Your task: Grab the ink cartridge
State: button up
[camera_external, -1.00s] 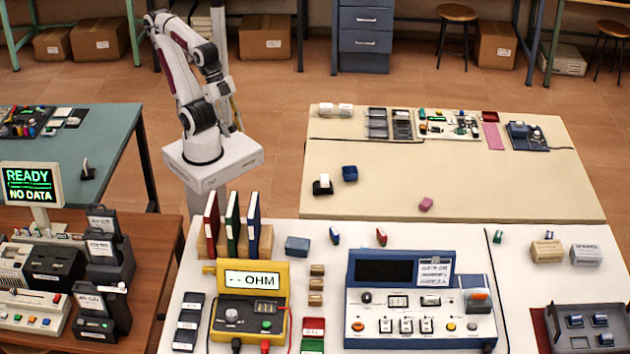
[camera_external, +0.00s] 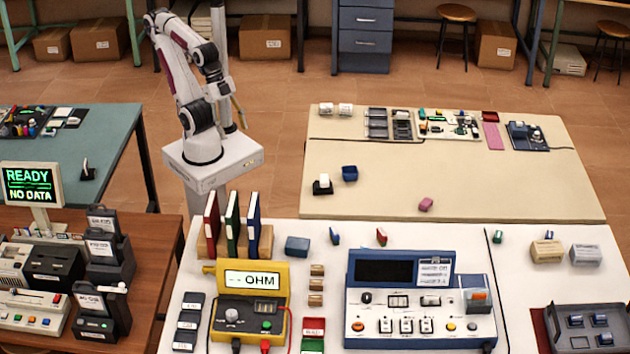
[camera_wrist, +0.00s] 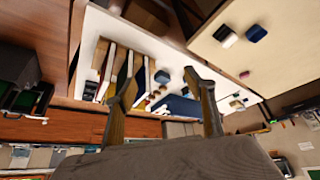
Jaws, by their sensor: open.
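I cannot tell for certain which object is the ink cartridge. Candidates are small blocks: a black-and-white one (camera_external: 322,185) and a dark blue one (camera_external: 349,173) on the beige table, and small coloured pieces (camera_external: 335,236) (camera_external: 381,237) on the white table. The black-and-white block (camera_wrist: 226,36) and the blue block (camera_wrist: 256,33) also show at the upper right of the wrist view. My gripper (camera_wrist: 162,68) is open, its two fingers wide apart with nothing between them. It is far from the tables' small objects, and mostly hidden behind my arm in the external view.
A yellow ohm meter (camera_external: 250,306), a blue control console (camera_external: 420,312) and upright binders (camera_external: 232,225) crowd the white table. A pink block (camera_external: 426,204) lies on the beige table (camera_external: 480,190), whose middle is clear. A grey tray (camera_external: 590,322) sits at the right.

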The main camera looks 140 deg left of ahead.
jog(key=shift+w, duration=0.1)
dwell(0.3)
jog(key=w+a+n+y, duration=0.1)
jog(key=w+a+n, duration=0.15)
jog(key=w, duration=1.15)
jog(key=w+a+n+y, duration=0.1)
jog(key=w+a, duration=0.2)
jog(key=w, duration=1.1)
jog(key=w+a+f+n+y, duration=0.1)
jog(key=w+a+f+n, duration=0.1)
jog(key=w+f, duration=1.9)
jog(key=shift+w+a+n+g, duration=0.3)
jog(key=shift+w+a+n, duration=0.05)
jog(key=shift+w+n, duration=0.35)
jog(key=shift+f, duration=0.15)
